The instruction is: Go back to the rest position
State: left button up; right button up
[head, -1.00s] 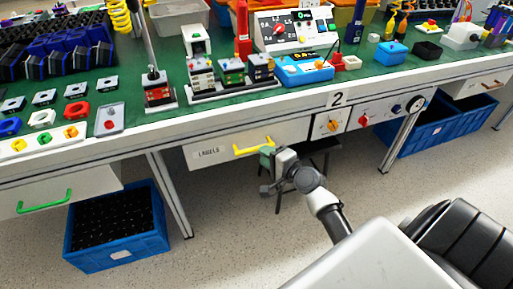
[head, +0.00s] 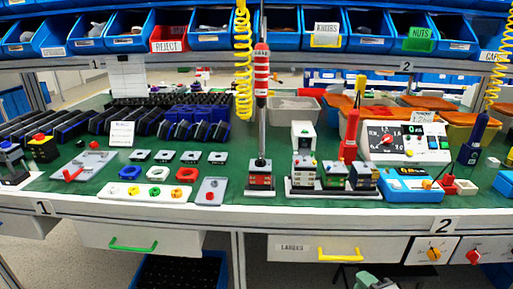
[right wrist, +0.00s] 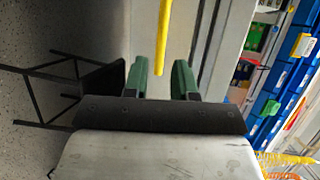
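My right gripper (head: 368,281) shows only in part at the bottom edge of the head view, below the drawer labelled LABELS. The rotary switch with an orange-yellow knob (head: 434,254) is on the white panel under the tabletop at the right, clear of the gripper. My left gripper is not in view.
The green workbench (head: 232,172) carries switches, blocks and tools. A drawer with a green handle (head: 133,246) is at the left, with a blue crate (head: 150,272) below. A dark stool (right wrist: 95,75) stands near the right gripper. Blue bins (head: 270,30) line the back.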

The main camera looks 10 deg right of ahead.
jog(key=s+a+f+n+g+y, duration=0.1)
jog(key=s+a+f+n+g, duration=0.65)
jog(key=a+f+n, duration=0.35)
jog(key=s+a+f+n+g+h+p, duration=0.35)
jog(key=s+f+n+g+p, duration=0.4)
jog(key=s, duration=0.65)
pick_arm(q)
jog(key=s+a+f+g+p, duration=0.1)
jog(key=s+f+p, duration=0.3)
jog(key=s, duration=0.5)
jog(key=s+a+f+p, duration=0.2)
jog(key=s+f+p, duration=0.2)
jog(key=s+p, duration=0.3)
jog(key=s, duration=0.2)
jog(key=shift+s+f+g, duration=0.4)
pick_arm(e)
jog(key=s+d+f, duration=0.1)
jog(key=s+f, duration=0.2)
jog(key=s, duration=0.5)
jog(key=s+d+f, duration=0.2)
jog(key=s+f, duration=0.2)
jog(key=s, duration=0.5)
jog(key=shift+f, duration=0.3)
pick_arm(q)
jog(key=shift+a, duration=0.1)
pick_arm(e)
jog(key=shift+d+n, duration=0.1)
jog(key=shift+n, duration=0.15)
